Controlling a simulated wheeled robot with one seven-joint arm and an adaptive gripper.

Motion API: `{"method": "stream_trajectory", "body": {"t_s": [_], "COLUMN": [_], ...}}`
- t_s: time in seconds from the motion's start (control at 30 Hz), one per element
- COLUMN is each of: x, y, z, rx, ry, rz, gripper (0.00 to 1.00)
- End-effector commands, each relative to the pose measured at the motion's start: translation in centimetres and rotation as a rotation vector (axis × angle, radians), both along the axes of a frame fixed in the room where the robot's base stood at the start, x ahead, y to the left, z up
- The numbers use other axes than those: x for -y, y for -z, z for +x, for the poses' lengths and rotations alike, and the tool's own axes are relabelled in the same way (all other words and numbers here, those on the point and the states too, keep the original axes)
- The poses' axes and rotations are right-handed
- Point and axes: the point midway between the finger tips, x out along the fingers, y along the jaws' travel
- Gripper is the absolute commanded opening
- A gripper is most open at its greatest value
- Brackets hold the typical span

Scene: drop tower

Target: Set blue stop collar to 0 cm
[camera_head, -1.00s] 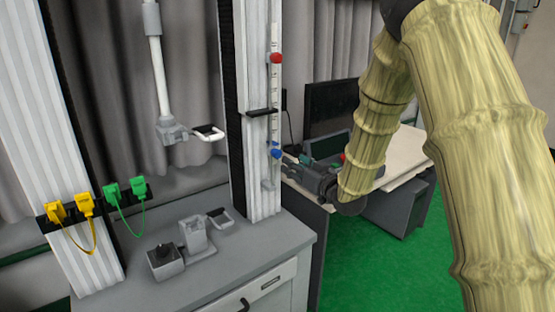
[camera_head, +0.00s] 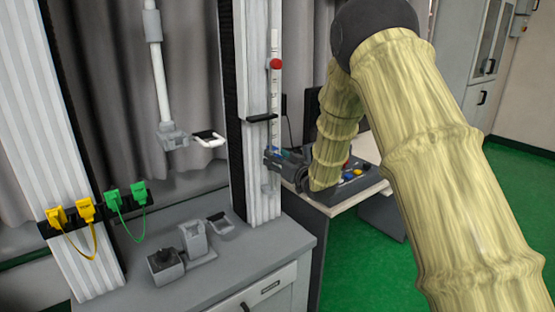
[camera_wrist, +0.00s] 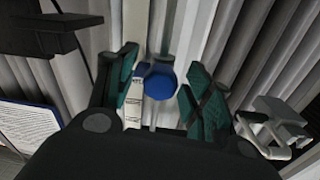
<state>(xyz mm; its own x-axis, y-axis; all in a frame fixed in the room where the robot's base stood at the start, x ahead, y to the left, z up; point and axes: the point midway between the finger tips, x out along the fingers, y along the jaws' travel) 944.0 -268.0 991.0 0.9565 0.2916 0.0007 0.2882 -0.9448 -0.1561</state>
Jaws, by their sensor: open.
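The blue stop collar shows in the wrist view as a round blue knob (camera_wrist: 160,82) on a pale vertical scale strip. Teal-padded fingers of my gripper (camera_wrist: 166,88) stand on either side of the knob, apart from each other. In the head view my gripper (camera_head: 272,158) is at the lower part of the white scale rail (camera_head: 275,100) and mostly hides the blue collar. A red knob (camera_head: 276,63) sits high on the same rail. The scale's numbers are too small to read.
The rail is on a tall white column (camera_head: 262,190) with a black bracket (camera_head: 261,118). Yellow plugs (camera_head: 70,212) and green plugs (camera_head: 126,197) hang on the left column. A grey bench (camera_head: 240,255) holds small fixtures. A side table with a control box is behind my arm.

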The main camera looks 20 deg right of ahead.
Motion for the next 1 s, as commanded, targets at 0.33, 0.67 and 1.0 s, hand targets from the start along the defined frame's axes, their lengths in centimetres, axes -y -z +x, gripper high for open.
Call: {"method": "stream_trajectory", "body": {"t_s": [0.33,0.67,1.0], "x": [0.0,0.1,0.2], "y": [0.0,-0.4,-7.8], "z": [0.0,0.0,0.0], "rx": [0.000,0.001,0.005], "ry": [0.001,0.001,0.002], "rz": [0.000,0.000,0.003], "gripper": [0.24,0.00,0.00]}}
